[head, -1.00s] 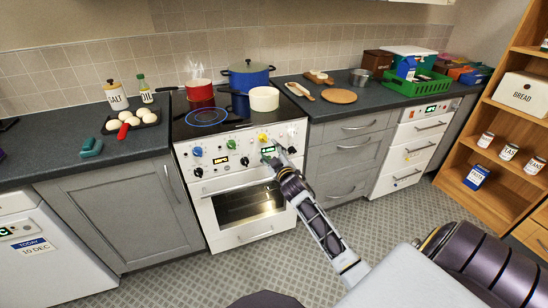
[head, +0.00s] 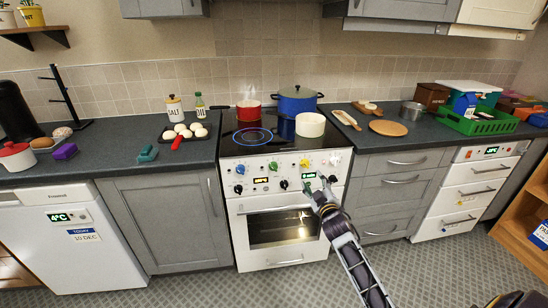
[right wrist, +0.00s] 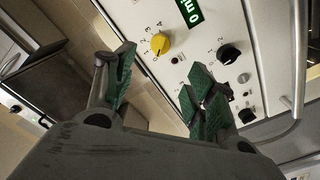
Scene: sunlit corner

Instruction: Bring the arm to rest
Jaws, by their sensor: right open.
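My right gripper (head: 322,188) is in front of the control panel of the white cooker (head: 243,212), near its right end. In the right wrist view its two green-padded fingers (right wrist: 160,92) are spread apart with nothing between them. Past them are a yellow knob (right wrist: 160,43), black knobs (right wrist: 229,54) and a lit green display (right wrist: 188,12). I cannot tell whether a fingertip touches the panel. My right arm reaches in from the lower right of the head view. My left gripper is in neither view.
On the hob stand a red pan (head: 249,115), a blue pot (head: 297,103) and a white pot (head: 310,125); a blue ring (head: 253,136) glows. A green crate (head: 478,125) sits on the right counter. The floor (head: 205,283) before the cooker looks clear.

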